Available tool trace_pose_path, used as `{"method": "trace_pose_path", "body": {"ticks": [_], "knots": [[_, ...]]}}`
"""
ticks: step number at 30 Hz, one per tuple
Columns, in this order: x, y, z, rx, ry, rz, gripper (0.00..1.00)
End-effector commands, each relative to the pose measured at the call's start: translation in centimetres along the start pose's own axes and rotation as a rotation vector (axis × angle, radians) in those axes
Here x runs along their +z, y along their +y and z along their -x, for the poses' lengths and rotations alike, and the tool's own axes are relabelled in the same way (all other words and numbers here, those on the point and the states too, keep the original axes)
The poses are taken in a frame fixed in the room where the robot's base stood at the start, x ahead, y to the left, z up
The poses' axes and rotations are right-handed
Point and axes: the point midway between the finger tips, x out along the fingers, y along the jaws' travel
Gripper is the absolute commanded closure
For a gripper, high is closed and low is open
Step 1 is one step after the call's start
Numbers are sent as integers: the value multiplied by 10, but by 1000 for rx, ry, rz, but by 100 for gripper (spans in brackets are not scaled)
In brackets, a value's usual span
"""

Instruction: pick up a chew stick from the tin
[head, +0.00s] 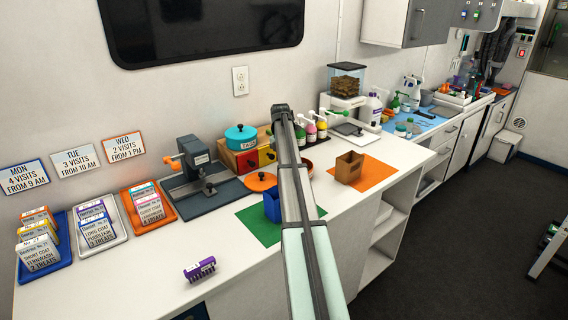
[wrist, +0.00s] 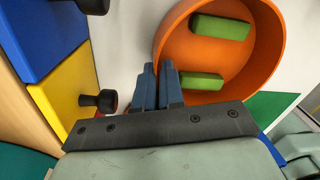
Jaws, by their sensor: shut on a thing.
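The orange round tin (wrist: 268,62) lies open below my wrist camera with two green chew sticks in it. One stick (wrist: 221,27) lies near the far wall, the other (wrist: 200,80) beside my right finger. My gripper (wrist: 158,72) has its blue fingers nearly together across the tin's left wall, one finger outside and one inside. The wall appears pinched between them; neither stick shows between the fingers.
The drawer box (head: 240,160), with a teal pot (head: 240,137) on top, stands close by; its black knobs (wrist: 97,101) are near my fingers.

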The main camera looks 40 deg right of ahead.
Motion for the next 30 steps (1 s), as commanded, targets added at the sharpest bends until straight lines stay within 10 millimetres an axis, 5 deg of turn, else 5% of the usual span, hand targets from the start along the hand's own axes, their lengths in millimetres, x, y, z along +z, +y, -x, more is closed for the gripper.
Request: {"method": "trace_pose_path", "body": {"ticks": [14,15,22,30], "knots": [[0,0,-7,0,-1,0,100],[0,1,-7,1,-1,0,88],[0,1,-7,0,0,0,67],[0,0,-6,0,-1,0,67]]}}
